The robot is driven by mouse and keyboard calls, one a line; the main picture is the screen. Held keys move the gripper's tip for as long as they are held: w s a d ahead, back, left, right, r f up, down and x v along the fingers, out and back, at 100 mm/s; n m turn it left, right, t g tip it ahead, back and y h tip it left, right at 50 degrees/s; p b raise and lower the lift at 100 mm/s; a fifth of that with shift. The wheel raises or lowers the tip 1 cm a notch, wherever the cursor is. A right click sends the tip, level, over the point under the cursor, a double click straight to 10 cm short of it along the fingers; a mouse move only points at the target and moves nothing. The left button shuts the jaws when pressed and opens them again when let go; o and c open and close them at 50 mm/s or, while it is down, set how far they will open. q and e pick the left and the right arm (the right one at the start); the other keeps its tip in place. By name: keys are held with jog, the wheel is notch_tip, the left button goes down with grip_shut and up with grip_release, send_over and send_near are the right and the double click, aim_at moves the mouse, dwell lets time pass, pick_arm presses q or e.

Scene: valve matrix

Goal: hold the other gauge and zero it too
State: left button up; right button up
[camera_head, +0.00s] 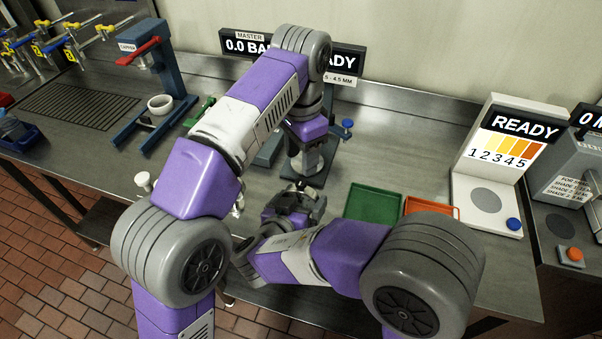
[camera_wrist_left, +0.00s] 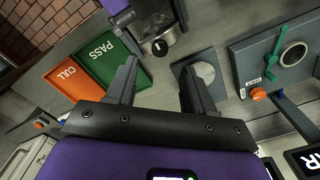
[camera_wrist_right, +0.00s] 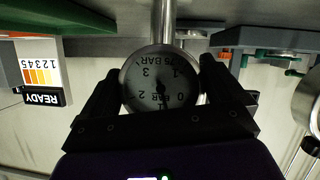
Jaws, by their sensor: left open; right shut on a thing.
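My right gripper (camera_wrist_right: 160,88) is shut on a round gauge (camera_wrist_right: 160,80) in the right wrist view. Its pale dial faces that camera upside down, with a dark needle, and a metal stem runs up behind it. In the head view my right gripper (camera_head: 292,200) is at the bench front, and the gauge is mostly hidden. My left gripper (camera_wrist_left: 160,80) is open and empty in the left wrist view. Beyond its fingers is a round metal part with a black knob (camera_wrist_left: 160,47), beside my other arm. I cannot tell whether this is the held gauge.
The green PASS tray (camera_head: 373,205) and orange CULL tray (camera_head: 432,206) lie right of my grippers. A shade station (camera_head: 488,200) stands farther right. A blue capper (camera_head: 150,70) stands left. In the left wrist view, a teal valve lever (camera_wrist_left: 285,50) and orange button (camera_wrist_left: 258,95) are at right.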

aim_at(301, 181)
pick_arm(q)
jog(key=shift+f, duration=3.15)
grip_shut()
